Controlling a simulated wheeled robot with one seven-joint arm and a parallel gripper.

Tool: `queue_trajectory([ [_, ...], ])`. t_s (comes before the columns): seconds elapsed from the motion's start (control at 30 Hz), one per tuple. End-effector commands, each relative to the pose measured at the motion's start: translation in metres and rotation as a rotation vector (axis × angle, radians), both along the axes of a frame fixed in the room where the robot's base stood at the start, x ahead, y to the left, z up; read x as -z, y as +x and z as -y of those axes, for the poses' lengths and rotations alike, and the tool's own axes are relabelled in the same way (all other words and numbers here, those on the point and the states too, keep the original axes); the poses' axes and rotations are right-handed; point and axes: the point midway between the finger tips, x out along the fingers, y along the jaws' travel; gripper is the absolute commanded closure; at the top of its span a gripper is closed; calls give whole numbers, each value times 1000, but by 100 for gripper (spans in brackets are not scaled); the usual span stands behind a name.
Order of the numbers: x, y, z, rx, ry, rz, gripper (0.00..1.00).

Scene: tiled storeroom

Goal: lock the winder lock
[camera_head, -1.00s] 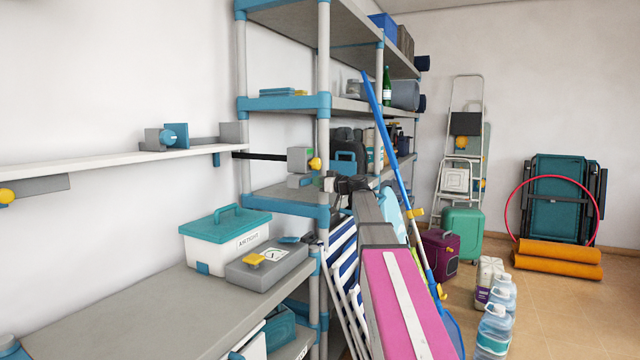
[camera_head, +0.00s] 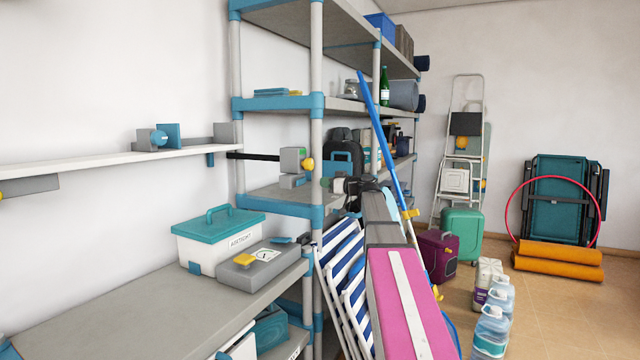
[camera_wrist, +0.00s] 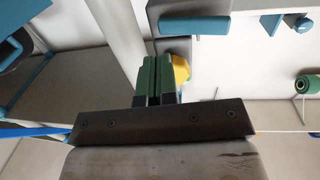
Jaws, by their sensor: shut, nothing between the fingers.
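The likely winder lock is a small grey box (camera_head: 291,160) with a yellow knob (camera_head: 308,164) on its right, at the end of a dark bar by the shelf post. I cannot tell its locked state. My gripper (camera_head: 326,183) is just right of and below the knob in the head view. In the wrist view, my gripper's green fingers (camera_wrist: 155,68) are together and empty. A yellow piece (camera_wrist: 181,70), probably the knob, shows beside and partly behind them. I cannot tell whether they touch.
A tall shelf rack (camera_head: 318,75) stands beside the box. A white wall shelf (camera_head: 105,160) is at left. A teal-lidded case (camera_head: 218,240) and a grey box (camera_head: 262,265) sit on the bench (camera_head: 120,310). Folded striped chairs (camera_head: 342,270) lean below.

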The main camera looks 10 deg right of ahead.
Motion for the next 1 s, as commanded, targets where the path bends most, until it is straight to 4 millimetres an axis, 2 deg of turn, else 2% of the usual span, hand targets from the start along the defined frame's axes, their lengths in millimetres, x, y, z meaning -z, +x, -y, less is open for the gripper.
queue_trajectory([
  [0.2,0,-21,38,0,1,1,100],
  [0.43,0,-34,64,-1,1,1,100],
  [0.6,0,-38,71,-2,0,0,100],
  [0.9,0,-38,71,-2,0,0,100],
  [1.0,8,-40,68,-4,-3,-20,100],
])
